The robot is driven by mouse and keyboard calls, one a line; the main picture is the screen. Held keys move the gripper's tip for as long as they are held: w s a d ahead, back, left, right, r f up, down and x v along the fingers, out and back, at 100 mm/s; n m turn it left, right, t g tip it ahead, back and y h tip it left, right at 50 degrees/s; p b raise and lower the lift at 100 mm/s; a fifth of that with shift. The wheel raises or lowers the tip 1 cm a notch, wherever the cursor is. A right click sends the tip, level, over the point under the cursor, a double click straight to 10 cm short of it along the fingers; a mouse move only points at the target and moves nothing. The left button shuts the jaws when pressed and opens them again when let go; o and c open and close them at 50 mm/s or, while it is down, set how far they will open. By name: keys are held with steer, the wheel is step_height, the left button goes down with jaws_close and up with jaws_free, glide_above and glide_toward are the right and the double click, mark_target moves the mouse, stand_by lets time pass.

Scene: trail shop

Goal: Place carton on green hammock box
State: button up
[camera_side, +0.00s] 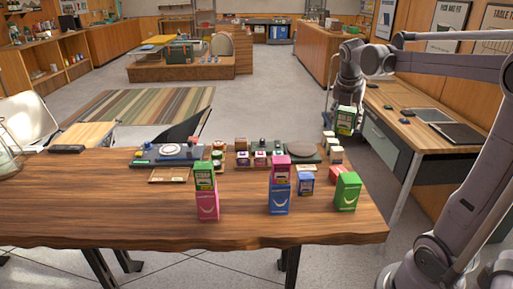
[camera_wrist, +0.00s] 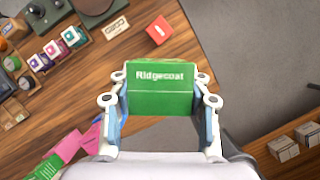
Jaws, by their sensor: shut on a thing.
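My gripper (camera_side: 345,106) is shut on a green carton (camera_side: 345,121), held upright in the air beyond the table's right end in the side view. In the wrist view my gripper (camera_wrist: 160,103) grips this carton (camera_wrist: 158,101) between both fingers, its top reading "Ridgecoat". The green hammock box (camera_side: 347,192), with a white hammock-like mark, stands upright near the right end of the wooden table, its top bare. The carton is apart from it, higher in the picture. I cannot make this box out surely in the wrist view.
A green carton (camera_side: 204,176) stands on a pink box (camera_side: 207,205). A pink carton (camera_side: 280,170) stands on a blue box (camera_side: 278,199). A small blue box (camera_side: 306,184) and a red box (camera_side: 338,174) are near the green box. The table's front left is clear.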

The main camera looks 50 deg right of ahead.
steer(key=s+f+m+g, duration=0.1)
steer(key=s+m, duration=0.2)
steer(key=s, duration=1.4)
glide_above(353, 175)
steer(key=a, duration=0.2)
step_height(353, 175, down, 7)
steer(key=shift+d+f, duration=0.15)
steer(key=shift+f, duration=2)
steer(key=shift+f, duration=0.1)
steer(key=o, duration=1.2)
